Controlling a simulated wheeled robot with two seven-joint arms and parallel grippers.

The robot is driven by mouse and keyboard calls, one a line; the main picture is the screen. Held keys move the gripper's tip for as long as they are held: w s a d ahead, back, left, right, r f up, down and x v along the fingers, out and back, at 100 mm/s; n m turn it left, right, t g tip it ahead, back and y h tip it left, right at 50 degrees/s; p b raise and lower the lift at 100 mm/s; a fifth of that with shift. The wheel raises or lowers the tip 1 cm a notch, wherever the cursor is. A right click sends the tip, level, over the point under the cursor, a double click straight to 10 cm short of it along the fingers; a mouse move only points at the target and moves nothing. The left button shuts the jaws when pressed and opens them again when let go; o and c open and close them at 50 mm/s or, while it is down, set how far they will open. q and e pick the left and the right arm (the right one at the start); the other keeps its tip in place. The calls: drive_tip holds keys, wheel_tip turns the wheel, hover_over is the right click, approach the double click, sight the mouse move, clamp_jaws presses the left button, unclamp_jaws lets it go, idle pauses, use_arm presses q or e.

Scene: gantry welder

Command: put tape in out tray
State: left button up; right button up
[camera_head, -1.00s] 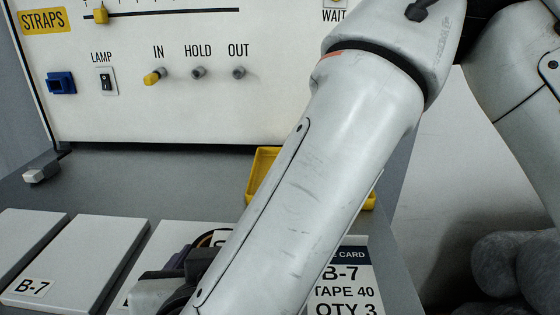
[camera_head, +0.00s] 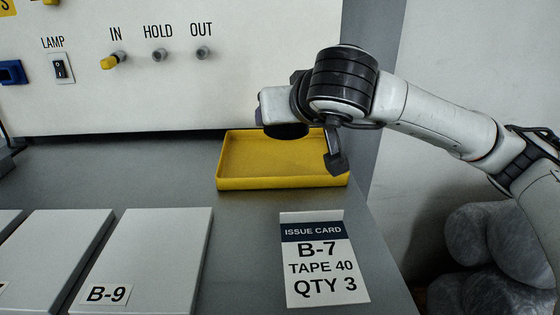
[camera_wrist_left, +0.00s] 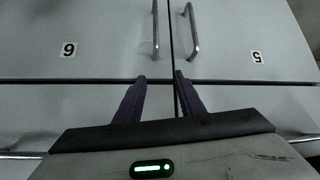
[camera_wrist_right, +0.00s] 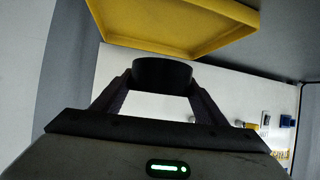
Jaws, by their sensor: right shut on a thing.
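The yellow tray (camera_head: 232,183) lies on the grey bench below the panel and looks empty where I can see into it. It also shows at the top of the right wrist view (camera_wrist_right: 185,48). My right gripper (camera_wrist_right: 160,88) is shut on a black tape roll (camera_wrist_right: 163,74), held between its two fingers. In the head view the tape roll (camera_head: 287,131) overlaps the tray's back rim; its exact height is unclear. My left gripper (camera_wrist_left: 160,78) is open and empty, facing cupboard doors, and is outside the head view.
An issue card (camera_head: 318,262) reading B-7, TAPE 40, QTY 3 lies in front of the tray. Flat grey lids, one marked B-9 (camera_head: 150,258), lie at the left. The white panel (camera_head: 190,95) with IN, HOLD and OUT knobs stands behind. Cupboard handles (camera_wrist_left: 192,32) are close to my left gripper.

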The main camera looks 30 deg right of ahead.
sight(296, 173)
drive_tip(key=shift+d, duration=0.9)
drive_tip(key=shift+d+f, duration=0.2)
drive_tip(key=shift+d, duration=0.1)
wheel_tip(296, 173, down, 10)
drive_tip(key=shift+r+b, duration=0.25)
drive_tip(key=shift+b, duration=0.15)
drive_tip(key=shift+f+b, duration=0.25)
drive_tip(key=shift+b, duration=0.1)
drive_tip(key=o, duration=1.1)
drive_tip(key=shift+r, duration=0.1)
drive_tip(key=shift+o, duration=0.2)
